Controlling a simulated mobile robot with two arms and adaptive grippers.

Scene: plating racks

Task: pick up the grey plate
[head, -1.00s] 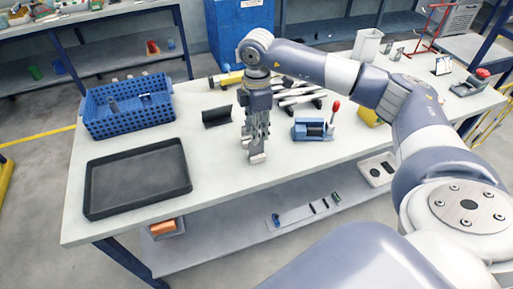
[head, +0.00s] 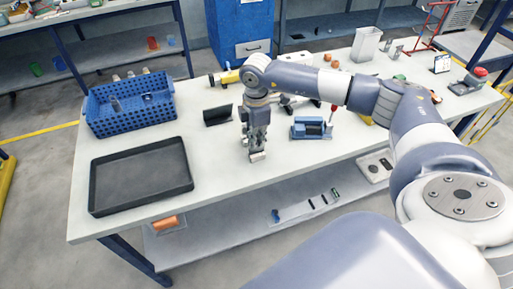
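My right gripper (head: 257,156) points down over the middle of the white table, in front of a small black angled block. Its fingers look close together, but I cannot tell whether they are open or shut. A small pale grey piece shows at the fingertips; I cannot tell whether it is a fingertip or a held plate. Flat grey and dark pieces (head: 290,106) lie on a dark rack behind the gripper, partly hidden by my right arm. I cannot single out the grey plate with certainty. My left gripper is not in view.
The table (head: 220,170) has free room around the gripper. A black tray (head: 140,208) lies front left, a blue perforated basket (head: 130,121) behind it. The black block (head: 217,115) and a blue fixture with a red-knobbed lever (head: 312,131) flank the gripper.

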